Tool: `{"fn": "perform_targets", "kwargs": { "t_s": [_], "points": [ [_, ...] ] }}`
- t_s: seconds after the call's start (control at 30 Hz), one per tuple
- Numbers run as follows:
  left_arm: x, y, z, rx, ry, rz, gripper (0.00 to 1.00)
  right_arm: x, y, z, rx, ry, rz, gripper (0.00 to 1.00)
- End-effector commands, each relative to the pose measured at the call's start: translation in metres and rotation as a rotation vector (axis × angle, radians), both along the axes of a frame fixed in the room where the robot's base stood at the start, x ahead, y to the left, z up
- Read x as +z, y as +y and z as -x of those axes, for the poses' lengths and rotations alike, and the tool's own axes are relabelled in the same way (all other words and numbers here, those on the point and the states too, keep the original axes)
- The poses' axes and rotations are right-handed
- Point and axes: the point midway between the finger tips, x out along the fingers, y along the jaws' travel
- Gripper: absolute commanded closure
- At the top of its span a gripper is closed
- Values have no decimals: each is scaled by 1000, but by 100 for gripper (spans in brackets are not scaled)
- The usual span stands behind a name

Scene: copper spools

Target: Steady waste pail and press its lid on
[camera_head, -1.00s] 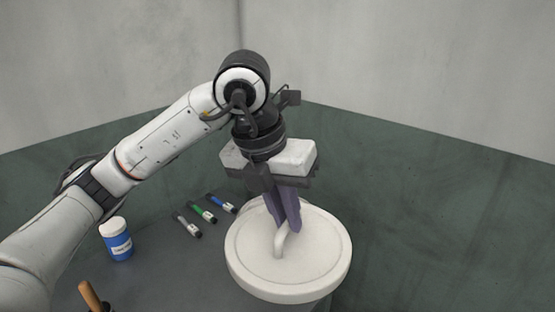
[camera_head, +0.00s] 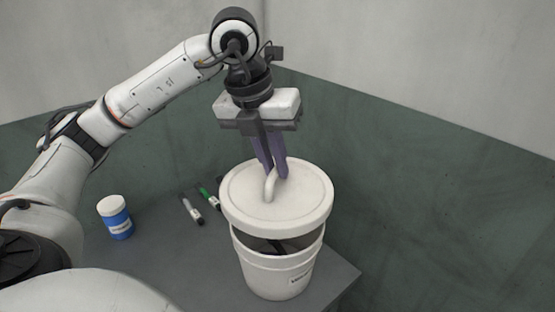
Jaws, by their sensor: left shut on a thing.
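The round white lid (camera_head: 300,200) has a looped handle (camera_head: 269,186) on top. My left gripper (camera_head: 270,172) points down and is shut on that handle. The white waste pail (camera_head: 275,278) stands on the grey table below the lid, with a small label on its front. The lid is over the pail's mouth, slightly tilted, with a dark gap at the front where the pail's inside shows. Whether the lid touches the rim at the back is hidden. My right gripper is not in view.
A blue jar with a white cap (camera_head: 115,217) stands on the table (camera_head: 175,265) at the left. The table's right edge is close to the pail.

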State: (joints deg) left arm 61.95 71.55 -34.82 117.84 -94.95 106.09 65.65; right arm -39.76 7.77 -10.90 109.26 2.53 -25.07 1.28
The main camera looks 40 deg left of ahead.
Motion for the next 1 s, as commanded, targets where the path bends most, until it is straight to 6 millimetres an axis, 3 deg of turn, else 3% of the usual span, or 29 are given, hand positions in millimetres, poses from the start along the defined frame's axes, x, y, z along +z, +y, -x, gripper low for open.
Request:
{"fn": "perform_targets", "kwargs": {
  "t_s": [0.2,0.5,1.0],
  "points": [
    [-27,0,0,0,0,-1,100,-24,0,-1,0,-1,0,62],
    [-51,0,0,-1,0,-1,100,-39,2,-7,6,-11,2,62],
    [-54,0,0,0,0,0,100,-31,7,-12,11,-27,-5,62]
  ]
}}
